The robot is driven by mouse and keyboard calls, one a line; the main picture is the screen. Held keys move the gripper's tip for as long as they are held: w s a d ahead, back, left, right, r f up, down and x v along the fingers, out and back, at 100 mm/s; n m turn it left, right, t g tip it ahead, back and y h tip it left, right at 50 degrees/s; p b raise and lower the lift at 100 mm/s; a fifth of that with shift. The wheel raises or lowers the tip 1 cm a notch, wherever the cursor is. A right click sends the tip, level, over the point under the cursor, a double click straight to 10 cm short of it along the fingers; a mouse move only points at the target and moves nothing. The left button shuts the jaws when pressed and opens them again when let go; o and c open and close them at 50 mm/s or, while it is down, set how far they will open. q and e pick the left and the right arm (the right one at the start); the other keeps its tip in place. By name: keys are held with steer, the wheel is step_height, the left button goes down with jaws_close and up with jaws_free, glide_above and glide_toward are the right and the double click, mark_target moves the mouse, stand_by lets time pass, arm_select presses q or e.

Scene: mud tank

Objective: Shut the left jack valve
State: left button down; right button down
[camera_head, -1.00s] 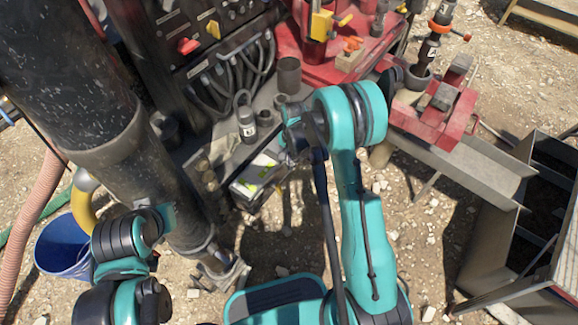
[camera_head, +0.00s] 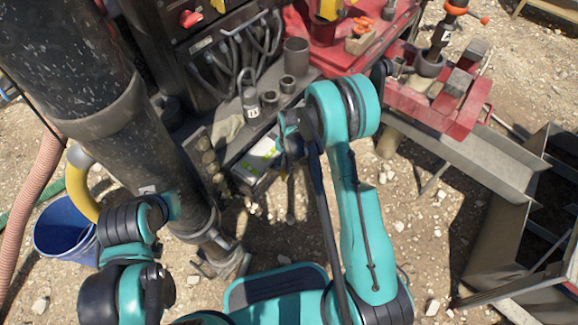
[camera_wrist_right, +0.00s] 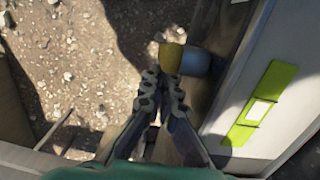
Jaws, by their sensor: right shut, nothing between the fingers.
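I cannot tell which fitting is the left jack valve. A red knob (camera_head: 190,18) sits on the black panel (camera_head: 215,45) at the upper left.
A thick black column (camera_head: 110,120) stands left, with a blue bucket (camera_head: 65,228) beside it. A grey box with a green label (camera_head: 256,158) is close to my right gripper, also in the right wrist view (camera_wrist_right: 262,105). Red machinery (camera_head: 425,105) and a metal trough (camera_head: 485,160) stand right.

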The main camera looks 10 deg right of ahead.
steer(key=shift+s+a+f, duration=0.35)
steer(key=shift+s+a, duration=0.1)
steer(key=shift+a, duration=0.2)
steer(key=shift+d, duration=0.1)
steer(key=w+d+r+p, duration=0.4)
steer(key=d+r, duration=0.1)
steer(key=r, duration=0.5)
step_height(320, 180, up, 10)
steer(key=s+n+t, duration=0.2)
steer(key=s, duration=0.1)
steer(key=s+r+n+t, duration=0.2)
steer(key=s+r+n, duration=0.2)
steer(key=s+r, duration=0.2)
steer(key=s+r+n+t, duration=0.3)
steer(key=s+r, duration=0.3)
steer(key=s, duration=0.5)
steer(key=shift+s+d+r+n+t, duration=0.15)
steer(key=shift+r+n+t, duration=0.2)
steer(key=shift+n, duration=0.35)
